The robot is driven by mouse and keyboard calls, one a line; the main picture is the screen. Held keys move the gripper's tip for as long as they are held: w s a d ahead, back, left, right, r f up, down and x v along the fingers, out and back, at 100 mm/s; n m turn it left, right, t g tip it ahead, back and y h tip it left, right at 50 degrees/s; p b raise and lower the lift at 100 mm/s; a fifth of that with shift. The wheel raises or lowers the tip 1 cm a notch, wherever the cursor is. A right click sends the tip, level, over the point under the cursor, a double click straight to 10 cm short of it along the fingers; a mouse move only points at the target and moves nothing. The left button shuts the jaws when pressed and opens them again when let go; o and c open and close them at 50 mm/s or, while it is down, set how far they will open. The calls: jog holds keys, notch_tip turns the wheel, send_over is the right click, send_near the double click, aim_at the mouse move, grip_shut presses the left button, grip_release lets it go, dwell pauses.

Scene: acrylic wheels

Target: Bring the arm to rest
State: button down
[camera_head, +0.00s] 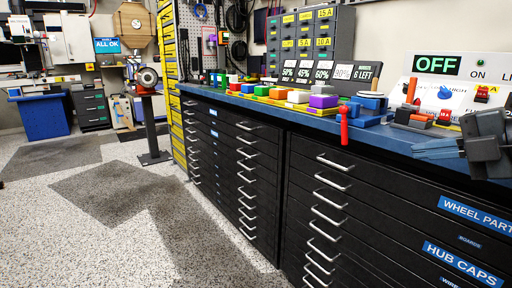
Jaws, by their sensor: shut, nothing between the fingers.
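My gripper (474,148) shows at the right edge of the head view as a dark grey body, partly cut off by the frame. It is shut and empty, above the right end of the blue bench top (230,97). The rest of my arm is out of view.
Coloured blocks stand along the bench, including a purple one (323,101). A red-handled tool (344,122) hangs over the front edge. A panel reading OFF (438,65) stands behind. Black drawers (235,160) are below. The floor (110,225) at left is clear.

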jog(key=s+a+f+m+t+h, duration=0.25)
jog(key=s+a+f+m, duration=0.2)
jog(key=f+m, duration=0.4)
jog(key=s+a+f+m+t+h, duration=0.1)
jog(key=s+a+f+m+t, duration=0.25)
jog(key=a+f+m, duration=0.4)
jog(key=s+f+m+h, duration=0.2)
jog(key=s+f+m, duration=0.15)
jog(key=s, duration=0.35)
jog(key=s+d+f+m+g+h, duration=0.1)
jog(key=s+f+m, duration=0.25)
jog(key=s, duration=0.45)
jog(key=s+f+m+h, duration=0.2)
jog(key=s+f+m, duration=0.1)
jog(key=s+f, duration=0.3)
jog(key=d+v, duration=0.2)
jog(key=v, duration=0.6)
jog(key=d+r+v, duration=0.1)
jog(key=d+v, duration=0.1)
jog(key=v, duration=0.6)
notch_tip(320, 180, up, 25)
jog(key=p, duration=2.5)
jog(key=shift+n+g+y, duration=0.35)
jog(key=shift+n+g, duration=0.05)
